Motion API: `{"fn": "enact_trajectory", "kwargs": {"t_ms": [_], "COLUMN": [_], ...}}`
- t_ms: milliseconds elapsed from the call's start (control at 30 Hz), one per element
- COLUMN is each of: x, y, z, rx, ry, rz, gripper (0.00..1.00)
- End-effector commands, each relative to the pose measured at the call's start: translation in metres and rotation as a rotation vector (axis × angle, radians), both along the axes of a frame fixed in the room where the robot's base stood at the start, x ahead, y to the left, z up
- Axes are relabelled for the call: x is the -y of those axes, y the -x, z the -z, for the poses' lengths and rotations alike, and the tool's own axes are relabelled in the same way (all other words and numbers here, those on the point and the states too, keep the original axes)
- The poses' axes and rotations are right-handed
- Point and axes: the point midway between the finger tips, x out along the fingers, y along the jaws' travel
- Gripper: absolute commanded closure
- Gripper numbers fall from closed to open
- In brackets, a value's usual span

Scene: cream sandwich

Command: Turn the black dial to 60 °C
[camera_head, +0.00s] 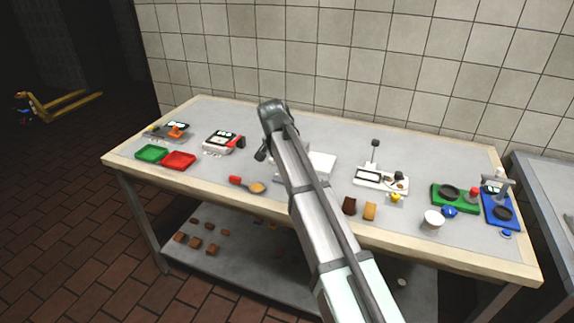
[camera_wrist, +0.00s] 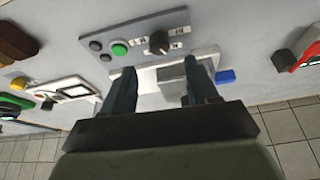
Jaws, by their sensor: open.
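The black dial (camera_wrist: 158,43) sits on a grey control panel (camera_wrist: 185,18) in the wrist view, with small white labels around it that are too small to read. A green button (camera_wrist: 120,48) and dark round buttons are to its left on the same panel. My gripper (camera_wrist: 160,66) is open and empty. Its two fingertips point toward the panel, and in the picture the dial lies just beyond them, between their lines. I see no contact with the dial. In the head view my arm covers the middle of the table, and I cannot make out the dial there.
A pale device with a metal block (camera_wrist: 188,76) and a blue part (camera_wrist: 225,76) lies between and beside my fingers. On the table (camera_head: 215,185) are a red tray (camera_head: 179,160), a green tray (camera_head: 151,153), a spoon (camera_head: 247,184) and a white cup (camera_head: 433,218).

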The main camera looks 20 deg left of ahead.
Motion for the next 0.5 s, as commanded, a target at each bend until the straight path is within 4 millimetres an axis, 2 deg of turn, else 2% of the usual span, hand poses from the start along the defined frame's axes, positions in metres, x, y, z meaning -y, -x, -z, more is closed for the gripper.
{"fn": "enact_trajectory", "kwargs": {"t_ms": [33,200,500], "x": [0.0,-0.001,-0.002], "y": [0.004,0.014,0.024], "z": [-0.01,-0.036,-0.059], "rx": [0.003,0.002,0.0], "ry": [-0.002,-0.001,0.0], "rz": [-0.001,0.0,0.0], "gripper": [0.41,0.41,0.41]}}
